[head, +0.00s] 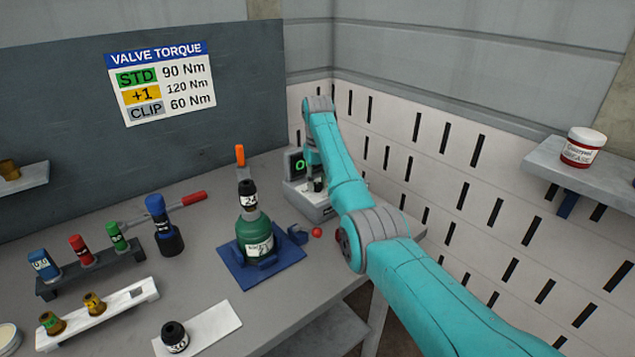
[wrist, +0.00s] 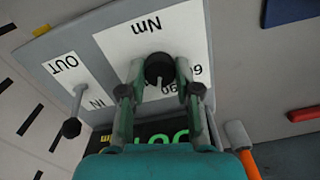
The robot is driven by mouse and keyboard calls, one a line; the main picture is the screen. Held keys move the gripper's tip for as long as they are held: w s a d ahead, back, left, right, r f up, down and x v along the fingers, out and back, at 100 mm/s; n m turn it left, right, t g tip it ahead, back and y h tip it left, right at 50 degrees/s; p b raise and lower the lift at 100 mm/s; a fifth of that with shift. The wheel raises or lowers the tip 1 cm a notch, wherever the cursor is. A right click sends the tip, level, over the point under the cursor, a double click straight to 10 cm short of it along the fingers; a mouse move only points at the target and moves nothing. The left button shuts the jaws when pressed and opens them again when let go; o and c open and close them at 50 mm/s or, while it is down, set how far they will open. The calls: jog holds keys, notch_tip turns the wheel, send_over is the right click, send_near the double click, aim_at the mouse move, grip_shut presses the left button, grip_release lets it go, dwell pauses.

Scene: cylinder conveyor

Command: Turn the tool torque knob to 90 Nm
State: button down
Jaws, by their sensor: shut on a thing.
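The tool's black torque knob (wrist: 158,68) sits on a white dial plate marked "Nm" in the wrist view, with numbers partly hidden near my fingers. My gripper (wrist: 158,74) has a finger on each side of the knob and is shut on it. The green display (wrist: 163,136) is upside down and partly covered by my gripper, so its full number cannot be read. In the head view the grey tool station (head: 318,203) stands at the back right of the bench, with my arm over it and part of the green display (head: 299,165) showing.
An IN/OUT lever (wrist: 76,112) with a black tip stands beside the dial. A sign (head: 160,82) lists STD 90, +1 120 and CLIP 60 Nm. A green valve bottle (head: 254,235) stands on a blue base (head: 240,278).

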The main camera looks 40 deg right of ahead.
aim_at(318, 184)
jog(key=shift+n, duration=2.1)
jog(key=c, duration=0.8)
grip_release()
jog(key=shift+r, duration=0.1)
jog(key=shift+r, duration=3.6)
jog(key=shift+s, duration=0.1)
